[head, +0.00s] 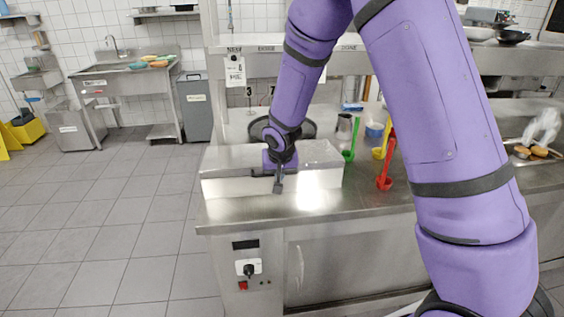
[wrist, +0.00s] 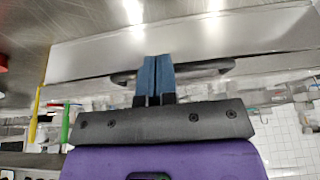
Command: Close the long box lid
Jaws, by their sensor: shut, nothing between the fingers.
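My gripper (head: 278,187) points down at the box's front side, near the middle. In the wrist view, my gripper's two blue fingers (wrist: 156,75) are together with nothing between them. They are right by a dark bar handle (wrist: 205,67) along the box. Whether they touch it is unclear. The arm hides part of the lid.
Red (head: 384,181), yellow and green ladles stand on the counter right of the box. A dark round pan (head: 310,127) is behind the box. A shelf (head: 260,62) runs above the counter.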

